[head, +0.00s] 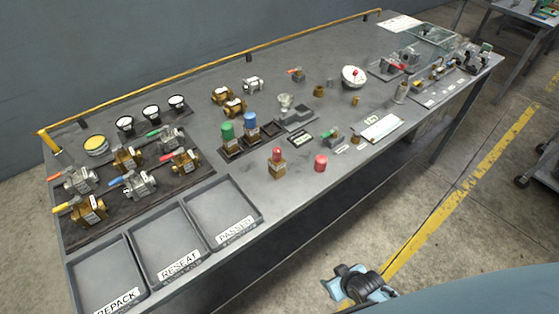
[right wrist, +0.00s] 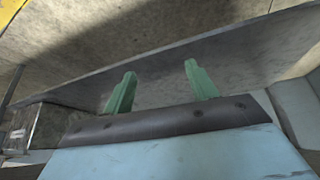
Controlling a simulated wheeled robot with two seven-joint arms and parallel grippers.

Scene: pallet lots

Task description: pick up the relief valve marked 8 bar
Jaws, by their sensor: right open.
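Several valves with coloured caps stand mid-table in the head view. One with a green cap (head: 227,134) and one with a blue cap (head: 250,124) stand in a dark rack. A brass one with a red cap (head: 277,160) stands on the bare tabletop in front of the rack. A red cylinder (head: 320,162) stands to its right. The pressure marks are too small to read, so I cannot tell which is the 8 bar valve. My right gripper (head: 357,284) is low, off the table's front edge. Its green fingers (right wrist: 160,70) are apart and empty in the right wrist view. My left gripper is not in view.
Trays labelled REPACK (head: 103,270), RESEAT (head: 163,243) and PASSED (head: 222,208) line the left front edge. Lever valves (head: 128,157) lie on a dark mat behind them. A yellow rail (head: 225,67) runs along the back. Fittings and gauges crowd the right end.

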